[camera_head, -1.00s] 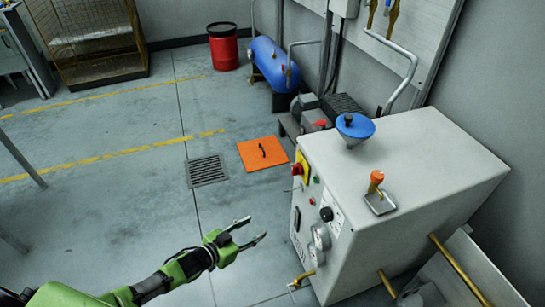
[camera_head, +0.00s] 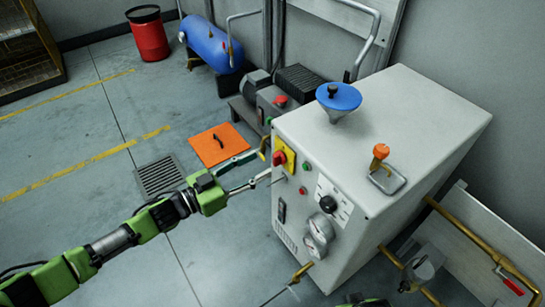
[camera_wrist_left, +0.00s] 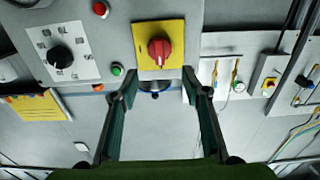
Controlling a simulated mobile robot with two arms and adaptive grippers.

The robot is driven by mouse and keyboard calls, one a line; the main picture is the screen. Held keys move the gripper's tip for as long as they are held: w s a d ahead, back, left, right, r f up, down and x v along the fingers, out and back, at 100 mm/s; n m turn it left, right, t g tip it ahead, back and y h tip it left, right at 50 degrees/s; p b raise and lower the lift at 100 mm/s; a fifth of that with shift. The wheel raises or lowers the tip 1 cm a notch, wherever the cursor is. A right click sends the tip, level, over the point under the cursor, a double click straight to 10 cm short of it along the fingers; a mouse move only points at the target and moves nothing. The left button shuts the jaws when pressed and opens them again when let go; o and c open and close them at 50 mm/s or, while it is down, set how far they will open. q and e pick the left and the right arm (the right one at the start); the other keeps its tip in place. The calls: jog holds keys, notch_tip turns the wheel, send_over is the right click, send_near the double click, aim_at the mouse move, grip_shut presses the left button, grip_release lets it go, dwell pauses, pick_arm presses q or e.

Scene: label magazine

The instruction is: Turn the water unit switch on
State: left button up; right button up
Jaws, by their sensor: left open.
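The water unit (camera_head: 400,130) is a light grey cabinet at the right of the head view. Its red rotary switch (camera_head: 278,158) sits on a yellow plate (camera_head: 290,155) on the front panel. In the left wrist view the red switch (camera_wrist_left: 160,49) is upper centre, its handle looking roughly upright. My left gripper (camera_head: 262,164) is open and empty, its fingertips close in front of the switch. In the left wrist view the gripper's fingers (camera_wrist_left: 159,84) spread just below the switch; contact cannot be told. The right gripper's fingers are not visible.
Near the switch are red and green buttons, a black dial (camera_head: 328,203) and gauges (camera_head: 318,234). A blue funnel (camera_head: 338,97) and an orange-topped lever (camera_head: 380,153) stand on top. Brass pipes (camera_head: 462,233) run at lower right.

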aim_at(274, 157)
pick_arm(q)
jog(key=x, duration=0.6)
jog(key=shift+w+d+b, duration=0.1)
jog(key=shift+b, duration=0.2)
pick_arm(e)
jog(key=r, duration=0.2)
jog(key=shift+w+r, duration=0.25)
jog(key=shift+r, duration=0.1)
pick_arm(q)
jog(key=shift+c, duration=0.4)
jog(key=c, duration=1)
